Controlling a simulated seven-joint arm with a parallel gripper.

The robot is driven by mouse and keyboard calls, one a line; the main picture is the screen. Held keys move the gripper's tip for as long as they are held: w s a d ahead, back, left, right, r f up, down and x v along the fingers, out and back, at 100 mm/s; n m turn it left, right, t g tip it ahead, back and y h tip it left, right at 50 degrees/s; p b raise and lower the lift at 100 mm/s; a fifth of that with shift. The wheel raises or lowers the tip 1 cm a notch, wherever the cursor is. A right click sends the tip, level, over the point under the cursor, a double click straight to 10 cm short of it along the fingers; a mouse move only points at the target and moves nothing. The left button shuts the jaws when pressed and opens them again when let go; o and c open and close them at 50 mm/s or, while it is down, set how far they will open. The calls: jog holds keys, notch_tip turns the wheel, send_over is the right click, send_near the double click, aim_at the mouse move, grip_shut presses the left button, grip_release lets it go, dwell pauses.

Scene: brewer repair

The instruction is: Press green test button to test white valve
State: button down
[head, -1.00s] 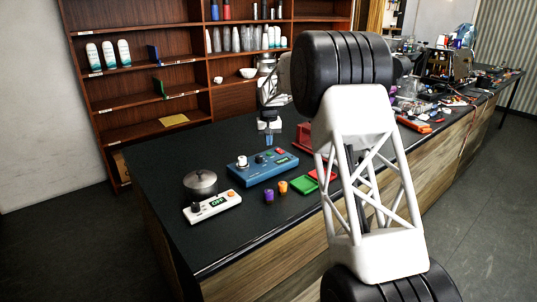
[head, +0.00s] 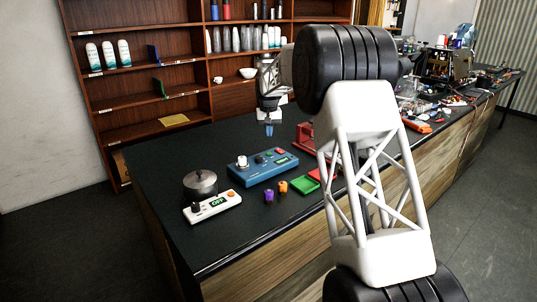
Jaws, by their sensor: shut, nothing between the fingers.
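The blue test box (head: 264,170) stands on the dark counter. A white valve (head: 242,161) sits upright on its left end. A dark round knob shows near its middle. A red button (head: 280,152) is at its back right, with a small greenish spot beside it that may be the green test button; it is too small to be sure. My gripper (head: 269,130) has blue fingertips, points down and is shut and empty. It is above and behind the box in the picture, apart from the buttons.
A white scale-like unit with an OFF display (head: 214,207) and a metal pot (head: 200,183) stand left. A purple piece (head: 268,195), an orange piece (head: 282,187) and a green tray (head: 304,185) lie in front right. A red stand (head: 304,138) is beside my arm.

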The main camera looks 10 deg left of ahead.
jog(key=shift+r, duration=1)
dwell(0.4)
jog(key=s+d+r+m, duration=0.1)
jog(key=s+d+r, duration=0.5)
jog(key=s, duration=0.4)
jog(key=s+d+r+t, duration=0.1)
jog(key=s+d+r, duration=0.3)
jog(key=s+d, duration=0.55)
jog(key=s+d+r+m, duration=0.1)
jog(key=s+d+r, duration=0.4)
jog(key=s, duration=0.6)
jog(key=s+d+f, duration=0.3)
jog(key=s, duration=1)
jog(key=s+d+f+t, duration=0.1)
jog(key=s+d+f, duration=0.3)
jog(key=s, duration=0.9)
jog(key=s+d+f+m, duration=0.1)
jog(key=s+d+f, duration=0.2)
jog(key=s, duration=1)
jog(key=shift+s+d+f+t, duration=0.2)
jog(key=shift+s+d+t, duration=0.1)
